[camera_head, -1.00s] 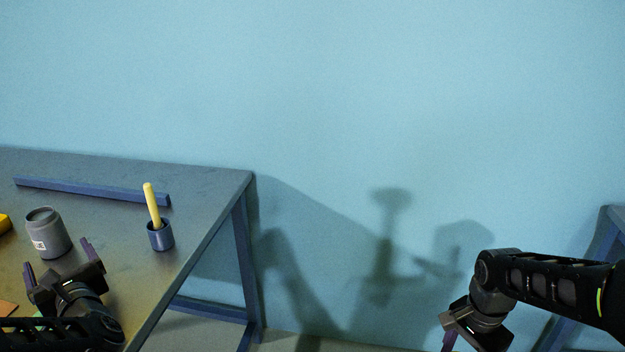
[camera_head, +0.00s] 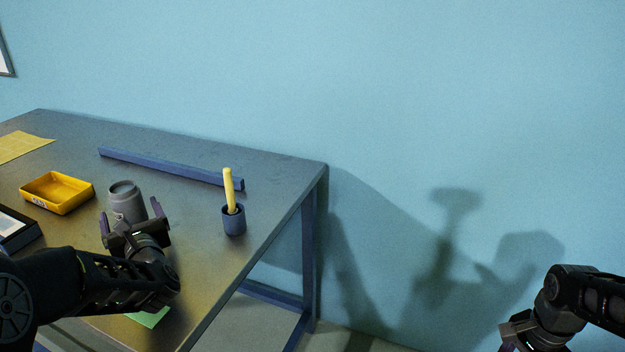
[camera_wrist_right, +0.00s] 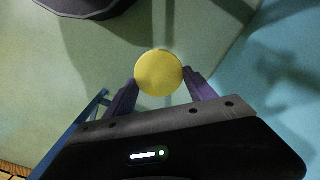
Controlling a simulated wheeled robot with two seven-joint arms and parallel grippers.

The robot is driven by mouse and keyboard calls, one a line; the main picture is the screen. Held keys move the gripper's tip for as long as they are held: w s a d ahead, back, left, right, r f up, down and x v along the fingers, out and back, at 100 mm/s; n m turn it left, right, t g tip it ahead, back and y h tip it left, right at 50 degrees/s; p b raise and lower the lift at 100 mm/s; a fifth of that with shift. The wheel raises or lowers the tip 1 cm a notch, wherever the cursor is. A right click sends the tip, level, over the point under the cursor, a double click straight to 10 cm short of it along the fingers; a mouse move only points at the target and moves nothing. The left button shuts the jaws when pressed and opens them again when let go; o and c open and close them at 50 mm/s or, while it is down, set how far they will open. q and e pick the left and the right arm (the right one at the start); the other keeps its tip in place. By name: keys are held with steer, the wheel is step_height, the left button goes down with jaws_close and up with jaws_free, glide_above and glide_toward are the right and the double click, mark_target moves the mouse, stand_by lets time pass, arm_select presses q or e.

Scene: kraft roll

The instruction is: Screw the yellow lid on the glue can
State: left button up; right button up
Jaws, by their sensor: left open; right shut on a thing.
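The glue can (camera_head: 126,199) is a grey cylinder standing upright on the table, its top without the yellow lid. My left gripper (camera_head: 133,213) is open in front of the can, with a purple finger on either side of it in the picture; I cannot tell whether they touch it. The yellow lid (camera_wrist_right: 158,73) is a round disc between the purple fingers of my right gripper (camera_wrist_right: 160,85), which is shut on it. In the head view my right gripper (camera_head: 507,347) is at the bottom right, away from the table, its fingers mostly cut off.
A yellow tray (camera_head: 58,208) stands left of the can. A blue cup (camera_head: 234,222) with a yellow-handled tool (camera_head: 228,190) stands right of it. A blue bar (camera_head: 170,169) lies behind. The table (camera_head: 285,175) ends right of the cup, with open floor beyond.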

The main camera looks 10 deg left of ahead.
mark_target(129, 209)
arm_select(q)
steer(key=shift+x, duration=1.35)
arm_select(e)
steer(key=shift+r, duration=0.15)
arm_select(q)
steer(key=shift+a, duration=0.1)
steer(key=shift+w+a+r, duration=0.1)
steer(key=shift+w+a, duration=0.05)
steer(key=shift+w, duration=0.1)
arm_select(e)
steer(key=shift+r, duration=0.1)
arm_select(q)
steer(key=p+x, duration=0.1)
steer(key=x, duration=0.3)
steer(key=shift+w+a, duration=0.1)
steer(key=shift+w, duration=0.15)
arm_select(e)
steer(key=shift+r, duration=0.3)
arm_select(q)
steer(key=shift+r, duration=0.1)
steer(key=shift+c, duration=0.2)
steer(key=c, duration=1.8)
